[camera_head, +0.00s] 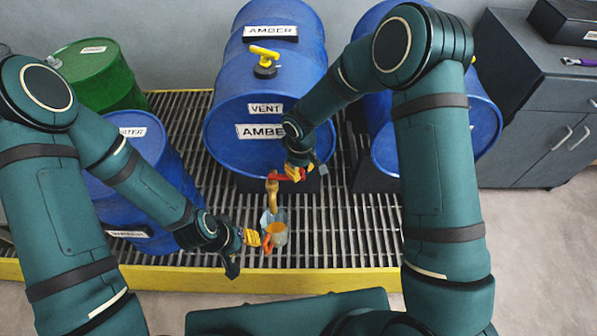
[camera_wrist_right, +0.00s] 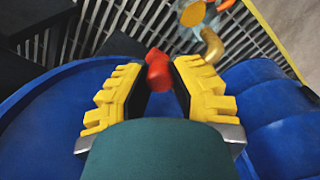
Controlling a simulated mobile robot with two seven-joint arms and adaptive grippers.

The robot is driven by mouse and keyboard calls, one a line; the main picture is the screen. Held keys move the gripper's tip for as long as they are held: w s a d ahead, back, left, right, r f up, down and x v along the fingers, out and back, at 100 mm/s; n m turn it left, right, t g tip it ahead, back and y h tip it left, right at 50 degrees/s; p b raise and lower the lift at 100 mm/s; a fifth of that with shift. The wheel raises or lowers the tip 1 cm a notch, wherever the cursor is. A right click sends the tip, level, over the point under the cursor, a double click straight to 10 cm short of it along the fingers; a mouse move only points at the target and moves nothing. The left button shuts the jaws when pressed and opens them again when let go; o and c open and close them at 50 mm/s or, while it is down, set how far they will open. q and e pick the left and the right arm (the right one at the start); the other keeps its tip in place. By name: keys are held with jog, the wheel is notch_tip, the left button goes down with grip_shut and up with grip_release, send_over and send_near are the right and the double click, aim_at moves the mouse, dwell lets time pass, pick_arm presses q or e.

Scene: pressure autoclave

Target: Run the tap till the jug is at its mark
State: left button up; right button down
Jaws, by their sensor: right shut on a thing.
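The blue drum marked AMBER (camera_head: 227,118) lies on its side with a brass tap (camera_head: 271,199) at its lower front. My right gripper (camera_head: 287,174) is shut on the tap's red lever (camera_head: 276,178); in the right wrist view the red lever (camera_wrist_right: 157,70) sits between the yellow fingers (camera_wrist_right: 160,85). The small clear jug (camera_head: 279,234) is below the spout, with an amber tint inside. Its mark and exact level are too small to read. My left gripper (camera_head: 256,238) is at the jug's orange handle (camera_head: 267,244) and appears shut on it.
A green drum (camera_head: 98,78) stands behind. The drums rest over a grating with a yellow edge (camera_head: 330,281). A yellow vent valve (camera_head: 265,58) tops the amber drum. A grey cabinet (camera_head: 520,100) stands right.

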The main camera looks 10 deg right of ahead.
jog(key=shift+f, duration=0.1)
dwell(0.4)
jog(key=c, duration=0.8)
grip_release()
jog(key=shift+w, duration=0.1)
jog(key=shift+o, duration=0.2)
notch_tip(320, 180, up, 12)
